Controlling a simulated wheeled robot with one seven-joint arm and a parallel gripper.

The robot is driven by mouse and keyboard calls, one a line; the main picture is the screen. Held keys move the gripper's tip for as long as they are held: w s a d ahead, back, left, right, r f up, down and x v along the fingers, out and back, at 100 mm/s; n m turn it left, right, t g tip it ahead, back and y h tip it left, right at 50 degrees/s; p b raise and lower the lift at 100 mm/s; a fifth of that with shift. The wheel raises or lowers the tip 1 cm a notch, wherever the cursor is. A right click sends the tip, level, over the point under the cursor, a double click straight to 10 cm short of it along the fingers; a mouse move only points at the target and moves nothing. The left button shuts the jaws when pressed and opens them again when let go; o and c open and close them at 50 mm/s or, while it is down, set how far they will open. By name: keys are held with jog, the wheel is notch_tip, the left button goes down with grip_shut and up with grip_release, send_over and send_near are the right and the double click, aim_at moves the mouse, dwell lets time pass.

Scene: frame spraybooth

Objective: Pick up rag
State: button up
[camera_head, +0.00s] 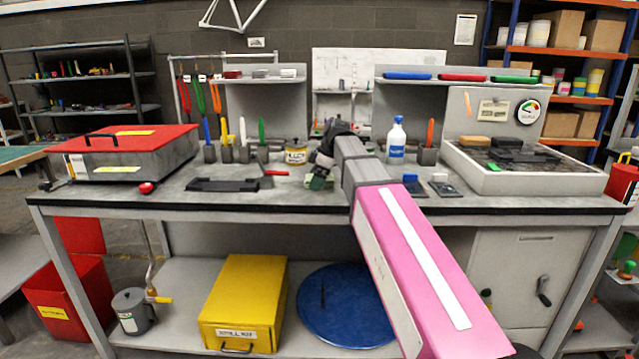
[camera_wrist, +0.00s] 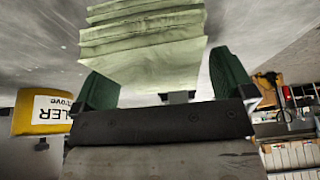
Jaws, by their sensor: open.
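The rag is a pale green folded stack of cloth (camera_wrist: 145,45) lying on the grey bench top in the wrist view. My gripper (camera_wrist: 168,75) has two dark green fingers, spread apart on either side of the near part of the rag. No clear contact shows between fingers and cloth. In the head view my gripper (camera_head: 319,178) is low over the middle of the bench, and my arm hides part of that area. The rag cannot be told apart from the fingers there.
A yellow-labelled filler tin (camera_head: 296,152) stands close left of my gripper; it also shows in the wrist view (camera_wrist: 42,113). A red-handled scraper (camera_head: 272,175) and a black tray (camera_head: 222,185) lie further left. A spray bottle (camera_head: 396,140) stands to the right.

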jog(key=c, duration=1)
jog(key=shift+r, duration=0.15)
jog(key=shift+r, duration=0.5)
jog(key=r, duration=0.3)
jog(key=shift+s+a+r, duration=0.25)
jog(key=shift+s+a, duration=0.1)
jog(key=s+a+r, duration=0.6)
jog(key=a, duration=0.2)
jog(key=shift+s+a+r, duration=0.15)
jog(key=shift+s, duration=0.2)
jog(key=shift+o, duration=0.4)
